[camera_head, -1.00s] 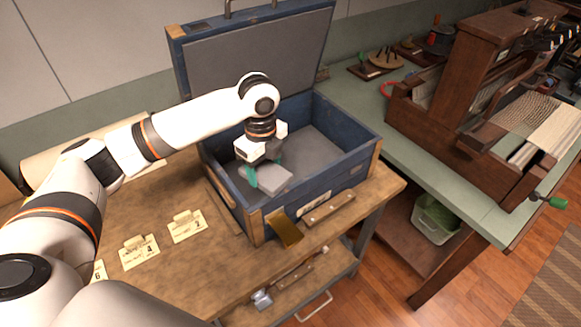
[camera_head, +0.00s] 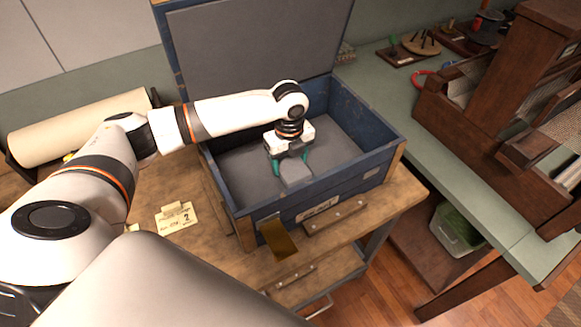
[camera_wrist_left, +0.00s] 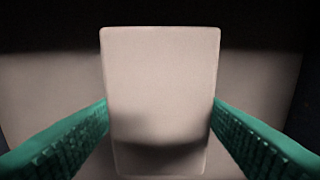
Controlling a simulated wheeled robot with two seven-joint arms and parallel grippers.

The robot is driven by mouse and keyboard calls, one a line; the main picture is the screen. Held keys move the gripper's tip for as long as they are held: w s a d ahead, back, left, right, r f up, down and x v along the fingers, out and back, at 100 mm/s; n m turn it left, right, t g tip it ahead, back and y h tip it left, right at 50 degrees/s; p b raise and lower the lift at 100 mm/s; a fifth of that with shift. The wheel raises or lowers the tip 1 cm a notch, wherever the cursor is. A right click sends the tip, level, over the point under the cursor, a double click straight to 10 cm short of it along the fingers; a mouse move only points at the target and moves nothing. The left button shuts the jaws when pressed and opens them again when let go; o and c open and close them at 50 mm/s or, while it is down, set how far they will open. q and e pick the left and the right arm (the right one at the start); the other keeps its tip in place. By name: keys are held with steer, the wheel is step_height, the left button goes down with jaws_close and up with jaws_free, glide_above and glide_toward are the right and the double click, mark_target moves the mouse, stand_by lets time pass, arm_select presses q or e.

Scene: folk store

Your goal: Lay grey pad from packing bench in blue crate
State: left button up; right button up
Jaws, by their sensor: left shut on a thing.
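The blue crate (camera_head: 340,198) stands open on the wooden bench, its grey-lined lid raised at the back. My left gripper (camera_head: 291,166) is inside the crate, low over the grey-lined floor. Its green fingers are shut on the grey pad (camera_head: 296,174). In the left wrist view the pad (camera_wrist_left: 160,75) fills the middle between the two fingers (camera_wrist_left: 160,130). I cannot tell whether the pad touches the crate floor. My right gripper is not in view.
A numbered card (camera_head: 175,218) lies on the bench left of the crate. A brass-coloured plate (camera_head: 279,240) hangs at the crate's front. A paper roll (camera_head: 80,127) lies at the back left. A green table (camera_head: 490,215) with a wooden loom (camera_head: 480,110) stands at right.

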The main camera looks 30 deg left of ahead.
mark_target(290, 163)
arm_select(q)
step_height(290, 163, down, 3)
steer(key=shift+f, duration=0.45)
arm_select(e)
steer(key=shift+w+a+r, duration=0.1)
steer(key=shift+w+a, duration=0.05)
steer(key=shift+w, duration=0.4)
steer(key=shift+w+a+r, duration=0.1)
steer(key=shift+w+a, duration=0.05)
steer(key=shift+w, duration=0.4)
arm_select(q)
steer(key=shift+f, duration=0.15)
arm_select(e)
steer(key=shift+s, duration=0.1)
arm_select(q)
steer(key=o, duration=1)
steer(key=shift+c, duration=0.2)
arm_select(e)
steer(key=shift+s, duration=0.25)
arm_select(q)
step_height(290, 163, up, 12)
steer(key=shift+r+b, duration=0.2)
steer(key=shift+b, duration=0.3)
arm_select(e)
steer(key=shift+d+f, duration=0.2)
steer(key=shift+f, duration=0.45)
